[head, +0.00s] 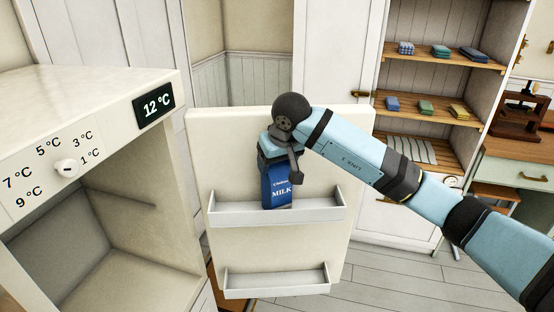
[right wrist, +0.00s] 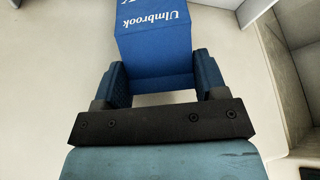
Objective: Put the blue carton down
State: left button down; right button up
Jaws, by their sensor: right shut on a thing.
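The blue carton (head: 277,186), with MILK written on it, is upright at the upper door shelf (head: 277,216) of the open fridge door. Its lower end is at the shelf; I cannot tell whether it rests on the shelf floor. My right gripper (head: 279,155) is shut on the carton's upper part from above. In the right wrist view the blue carton (right wrist: 155,40) shows between the two fingers of my right gripper (right wrist: 153,78), with part of the word Ulmbrook readable. My left gripper is not in view.
The open fridge (head: 100,215) stands at the left, with a dial and a 12 °C display. A lower door shelf (head: 277,281) is empty. The upper door shelf has free room beside the carton. Open shelving (head: 440,60) with folded cloths stands at the back right.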

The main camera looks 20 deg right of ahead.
jog(key=shift+f, duration=0.1)
jog(key=o, duration=1.7)
jog(key=shift+c, duration=0.2)
